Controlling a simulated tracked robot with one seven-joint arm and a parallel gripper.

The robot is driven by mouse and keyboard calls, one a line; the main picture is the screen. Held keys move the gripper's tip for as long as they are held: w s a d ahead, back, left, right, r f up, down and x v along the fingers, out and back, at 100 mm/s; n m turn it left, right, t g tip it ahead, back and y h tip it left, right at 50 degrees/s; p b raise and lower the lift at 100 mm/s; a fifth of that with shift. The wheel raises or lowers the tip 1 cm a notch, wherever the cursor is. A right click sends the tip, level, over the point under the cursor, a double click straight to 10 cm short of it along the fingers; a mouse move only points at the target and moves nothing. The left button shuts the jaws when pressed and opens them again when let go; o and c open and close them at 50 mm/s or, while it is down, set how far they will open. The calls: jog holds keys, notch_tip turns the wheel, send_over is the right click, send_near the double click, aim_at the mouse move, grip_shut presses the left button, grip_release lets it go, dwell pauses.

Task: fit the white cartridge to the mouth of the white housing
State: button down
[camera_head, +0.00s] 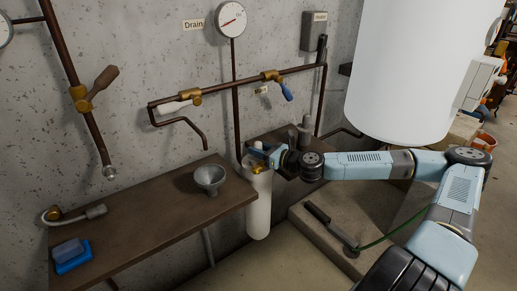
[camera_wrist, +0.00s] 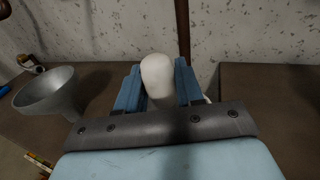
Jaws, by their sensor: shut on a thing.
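The white housing (camera_head: 259,213) is an upright cylinder beside the right end of the long wooden bench, with a brass-coloured part (camera_head: 259,169) near its mouth. My gripper (camera_head: 262,152) is right above the mouth, reaching in from the right. Its blue fingers are shut on a white round-topped piece, which looks like the white cartridge (camera_wrist: 157,74); in the head view only a small white top (camera_head: 257,145) shows above the fingers. My fingers and palm hide the cartridge's lower part. I cannot tell whether its lower end touches or enters the mouth.
A grey funnel (camera_head: 210,178) stands on the wooden bench (camera_head: 150,207) just left of the housing. Copper pipes with valves (camera_head: 235,87) run along the wall behind. A large white tank (camera_head: 415,70) is at the right. A dark-handled tool (camera_head: 318,213) lies on the concrete step.

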jog(key=shift+f, duration=0.5)
jog(key=c, duration=0.6)
grip_release()
jog(key=shift+c, duration=0.2)
jog(key=shift+f, duration=0.1)
jog(key=shift+s+d, duration=0.1)
jog(key=f+v, duration=0.1)
jog(key=v, duration=1.2)
jog(key=shift+d+r, duration=0.25)
jog(key=shift+r, duration=0.3)
jog(key=shift+s, duration=0.15)
